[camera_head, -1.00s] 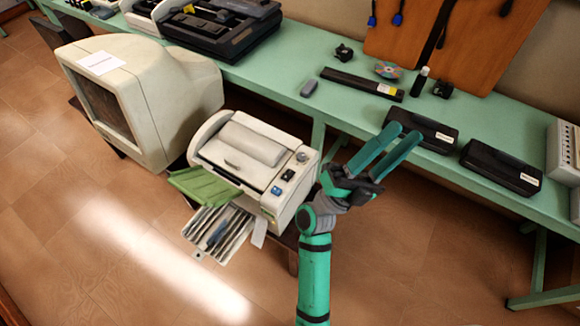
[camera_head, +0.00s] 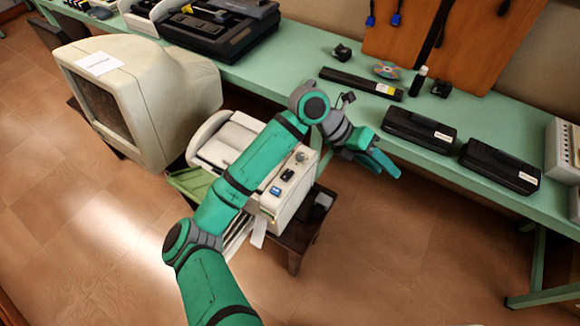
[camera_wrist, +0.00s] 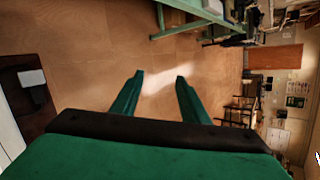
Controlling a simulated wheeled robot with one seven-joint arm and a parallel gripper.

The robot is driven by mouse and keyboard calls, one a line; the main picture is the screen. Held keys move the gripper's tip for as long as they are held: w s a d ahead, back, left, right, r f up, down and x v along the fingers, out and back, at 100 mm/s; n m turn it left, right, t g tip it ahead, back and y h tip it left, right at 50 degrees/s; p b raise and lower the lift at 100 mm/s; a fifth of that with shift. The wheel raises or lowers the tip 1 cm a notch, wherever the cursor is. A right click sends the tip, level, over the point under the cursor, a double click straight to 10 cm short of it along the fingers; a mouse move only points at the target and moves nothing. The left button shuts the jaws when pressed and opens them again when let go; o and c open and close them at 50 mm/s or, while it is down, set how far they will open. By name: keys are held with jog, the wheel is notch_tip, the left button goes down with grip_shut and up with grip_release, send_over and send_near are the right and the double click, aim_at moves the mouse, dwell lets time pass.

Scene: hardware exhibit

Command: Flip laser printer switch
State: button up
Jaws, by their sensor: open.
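The laser printer (camera_head: 270,208) is a cream-coloured box on a small dark stand, left of centre in the head view. Its right end panel shows a dark switch (camera_head: 288,174), a blue button and a round knob. My arm crosses in front of the printer and hides much of its top and front. My gripper (camera_head: 387,168) is to the right of the printer, apart from it, near the green bench's front edge. In the wrist view my gripper (camera_wrist: 158,78) has its two teal fingers spread with nothing between them.
A bulky cream monitor (camera_head: 150,100) stands left of the printer. A long green bench (camera_head: 290,75) behind holds black cartridges (camera_head: 420,130), a bar and a large dark device. The dark stand (camera_head: 305,235) holds a small dark object.

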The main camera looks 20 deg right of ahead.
jog(key=w+a+f+n+t+y, duration=0.1)
jog(key=w+a+f+t+y, duration=0.35)
jog(key=w+a, duration=0.55)
jog(key=n+t+y, duration=0.1)
jog(key=y, duration=0.3)
send_near(289, 172)
notch_tip(289, 172, down, 7)
jog(key=shift+s+a+f, duration=0.15)
jog(key=shift+f, duration=0.1)
